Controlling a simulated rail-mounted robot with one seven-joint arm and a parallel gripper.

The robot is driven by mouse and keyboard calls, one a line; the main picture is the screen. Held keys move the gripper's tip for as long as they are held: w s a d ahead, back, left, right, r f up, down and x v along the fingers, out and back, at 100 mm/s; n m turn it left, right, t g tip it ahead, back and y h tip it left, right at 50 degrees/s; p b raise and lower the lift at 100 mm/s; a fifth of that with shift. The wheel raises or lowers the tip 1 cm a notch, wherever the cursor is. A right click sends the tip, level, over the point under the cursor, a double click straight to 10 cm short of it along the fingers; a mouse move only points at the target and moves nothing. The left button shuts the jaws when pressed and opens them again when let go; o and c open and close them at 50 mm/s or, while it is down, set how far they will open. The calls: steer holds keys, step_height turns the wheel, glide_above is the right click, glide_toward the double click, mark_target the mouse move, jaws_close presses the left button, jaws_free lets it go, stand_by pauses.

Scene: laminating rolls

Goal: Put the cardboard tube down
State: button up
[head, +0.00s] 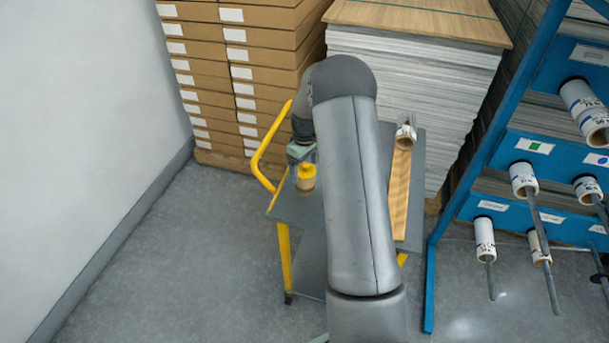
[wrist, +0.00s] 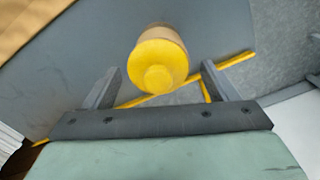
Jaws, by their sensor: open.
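The cardboard tube (head: 306,182) is a short tan cylinder with a yellow cap. It appears to stand upright on the grey top of the yellow-framed cart (head: 281,208), near the left edge. In the wrist view the tube (wrist: 160,58) shows its yellow cap towards the camera. My gripper (wrist: 161,70) is open, with one finger on each side of the cap in the picture and a visible gap at both sides. In the head view my gripper (head: 300,152) is just above and behind the tube, partly hidden by my arm.
A long tan strip (head: 400,195) lies along the cart's right side, with a white-and-tan roll (head: 405,134) at its far end. My arm hides the cart's middle. Stacked boxes (head: 235,75) and sheets (head: 415,85) stand behind. A blue rack (head: 500,160) with rolls on rods stands right.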

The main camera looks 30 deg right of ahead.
step_height(320, 180, up, 7)
steer(key=shift+r+b, duration=0.1)
steer(key=shift+b, duration=0.45)
steer(key=s+a+r+m, duration=0.2)
steer(key=s+a+r, duration=0.8)
steer(key=s, duration=0.3)
steer(key=s+a+m, duration=0.1)
steer(key=s+a, duration=0.2)
steer(key=s, duration=0.7)
steer(key=s+a+m, duration=0.2)
steer(key=s+a, duration=0.2)
steer(key=s, duration=0.7)
steer(key=shift+t, duration=0.4)
steer(key=shift+s, duration=0.1)
